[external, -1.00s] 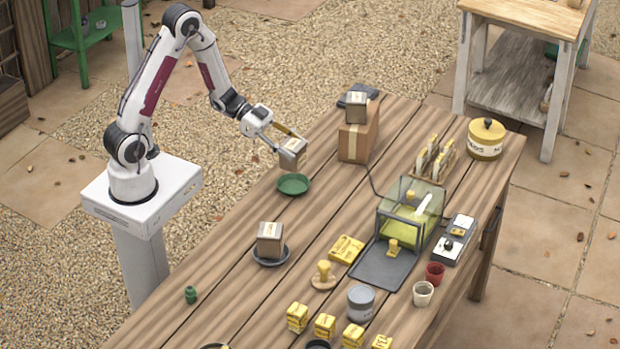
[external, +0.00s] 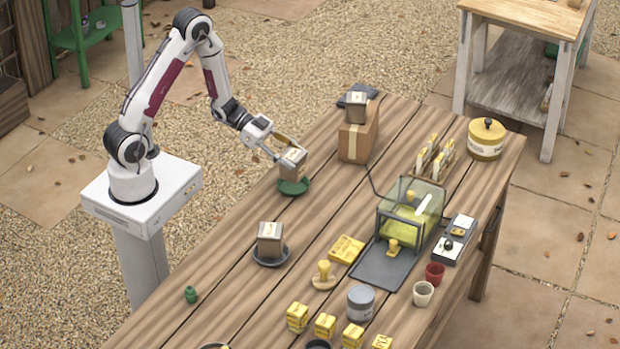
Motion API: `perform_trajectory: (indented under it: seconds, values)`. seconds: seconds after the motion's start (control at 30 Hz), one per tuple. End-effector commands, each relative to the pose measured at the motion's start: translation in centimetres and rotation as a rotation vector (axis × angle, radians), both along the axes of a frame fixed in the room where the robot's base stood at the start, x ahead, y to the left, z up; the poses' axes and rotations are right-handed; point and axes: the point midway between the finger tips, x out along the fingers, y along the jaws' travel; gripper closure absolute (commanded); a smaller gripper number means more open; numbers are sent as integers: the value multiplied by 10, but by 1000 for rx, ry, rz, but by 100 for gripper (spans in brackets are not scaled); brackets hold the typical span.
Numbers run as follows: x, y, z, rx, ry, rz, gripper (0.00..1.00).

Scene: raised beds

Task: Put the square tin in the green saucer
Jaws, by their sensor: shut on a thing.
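A square tin (external: 293,165), grey with a light label, is between the fingers of my gripper (external: 285,154). The gripper is shut on it. The tin is low over the green saucer (external: 293,188), overlapping its back part in the picture; I cannot tell whether it touches the saucer. A second, similar square tin (external: 270,238) stands in a dark saucer (external: 286,256) nearer the front.
The wooden table (external: 225,270) is clear to the left of the green saucer. The cardboard box stands to its right. A clear-sided case (external: 412,208), a yellow round tin (external: 486,139), a grey jar (external: 361,302) and several yellow blocks stand further right and front.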

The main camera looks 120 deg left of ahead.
Motion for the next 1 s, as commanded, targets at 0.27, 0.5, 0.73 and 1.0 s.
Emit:
perform_trajectory:
  seconds: [0.27,0.5,0.73,1.0]
  values:
    - [0,0,-18,1,-2,0,84]
    - [0,0,-19,1,-2,0,84]
    - [0,0,-21,0,-2,0,84]
    - [0,0,-26,0,-1,0,52]
